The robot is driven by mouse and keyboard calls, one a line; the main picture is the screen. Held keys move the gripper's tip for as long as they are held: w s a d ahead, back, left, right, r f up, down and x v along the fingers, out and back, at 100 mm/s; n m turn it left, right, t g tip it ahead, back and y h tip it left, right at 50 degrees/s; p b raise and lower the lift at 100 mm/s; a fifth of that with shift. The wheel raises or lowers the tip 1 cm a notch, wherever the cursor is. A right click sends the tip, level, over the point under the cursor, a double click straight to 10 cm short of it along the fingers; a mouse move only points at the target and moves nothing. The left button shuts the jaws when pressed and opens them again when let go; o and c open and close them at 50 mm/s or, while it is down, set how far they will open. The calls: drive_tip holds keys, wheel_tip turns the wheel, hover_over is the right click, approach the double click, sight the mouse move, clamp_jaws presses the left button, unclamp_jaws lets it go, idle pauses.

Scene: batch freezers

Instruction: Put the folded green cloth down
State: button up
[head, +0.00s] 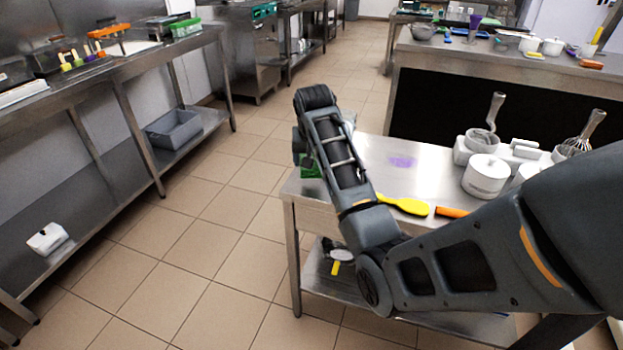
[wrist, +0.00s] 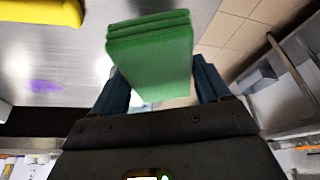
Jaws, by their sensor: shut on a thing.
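The folded green cloth (wrist: 150,62) is a thick block of several layers between the two fingers of my gripper (wrist: 160,80) in the wrist view. My gripper is shut on it. In the head view only a small green part of the cloth (head: 310,166) shows past my arm, by the left end of the steel table (head: 375,180). My arm hides the rest of the cloth and the fingers there. I cannot tell whether the cloth touches the tabletop.
A purple stain (head: 402,161) marks the tabletop right of my gripper. A yellow spatula (head: 405,206) and an orange-handled tool (head: 452,212) lie near the front edge. White lidded pots (head: 486,178) and a whisk (head: 583,133) stand at the right. Tiled floor lies left.

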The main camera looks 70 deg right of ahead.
sight(311, 182)
drive_tip(key=shift+f, duration=3.1)
drive_tip(key=shift+f, duration=0.2)
drive_tip(key=o, duration=0.9)
drive_tip(key=shift+a, duration=0.1)
